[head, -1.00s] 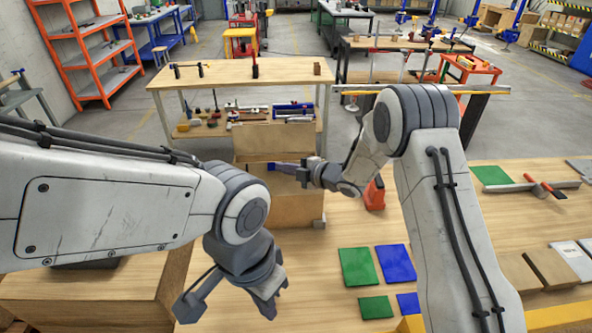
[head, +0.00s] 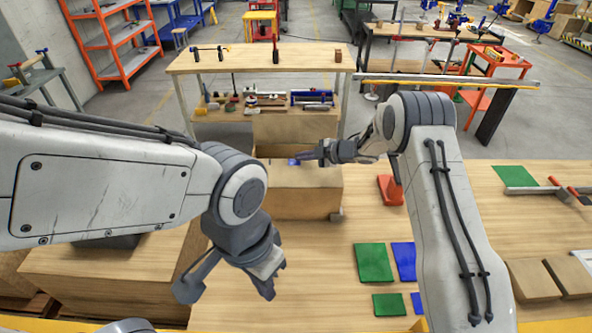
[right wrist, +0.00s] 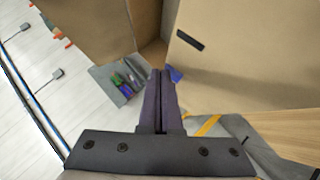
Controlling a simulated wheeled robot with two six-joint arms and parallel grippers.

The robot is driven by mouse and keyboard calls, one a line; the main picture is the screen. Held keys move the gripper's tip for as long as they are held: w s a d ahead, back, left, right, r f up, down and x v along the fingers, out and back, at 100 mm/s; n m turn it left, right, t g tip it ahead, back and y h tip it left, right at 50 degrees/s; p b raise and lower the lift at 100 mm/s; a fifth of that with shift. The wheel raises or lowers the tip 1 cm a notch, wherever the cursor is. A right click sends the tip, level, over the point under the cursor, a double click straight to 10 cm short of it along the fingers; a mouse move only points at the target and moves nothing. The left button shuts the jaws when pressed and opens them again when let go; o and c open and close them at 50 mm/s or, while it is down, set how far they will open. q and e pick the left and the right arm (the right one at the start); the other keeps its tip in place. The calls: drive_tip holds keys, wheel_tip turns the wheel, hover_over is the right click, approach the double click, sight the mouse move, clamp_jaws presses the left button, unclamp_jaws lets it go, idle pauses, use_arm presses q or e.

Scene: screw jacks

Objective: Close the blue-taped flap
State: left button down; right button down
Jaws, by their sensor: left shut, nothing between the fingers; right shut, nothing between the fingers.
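A cardboard box (head: 305,205) stands on the wooden table, left of centre in the head view. One flap (head: 290,128) stands up at its far side. A patch of blue tape (head: 293,162) shows at the box top, next to the tip of my right gripper (head: 307,156). In the right wrist view the shut fingers (right wrist: 161,80) point at the box opening, with a bit of blue tape (right wrist: 175,74) right beside their tips; contact is unclear. A wide cardboard panel (right wrist: 250,50) with a black mark fills the right. My left gripper (head: 262,285) is shut and empty, nearer than the box.
A red-orange object (head: 390,190) stands right of the box. Green (head: 375,263) and blue (head: 404,260) squares lie on the table in front. Brown boxes (head: 533,280) lie at the right. A workbench (head: 260,57) with tools stands behind.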

drive_tip(key=shift+w+f+b, duration=0.25)
drive_tip(key=shift+f+b, duration=0.1)
drive_tip(key=shift+f, duration=0.15)
drive_tip(key=shift+w+f+b, duration=0.2)
drive_tip(key=shift+f+b, duration=0.15)
drive_tip(key=shift+f, duration=0.2)
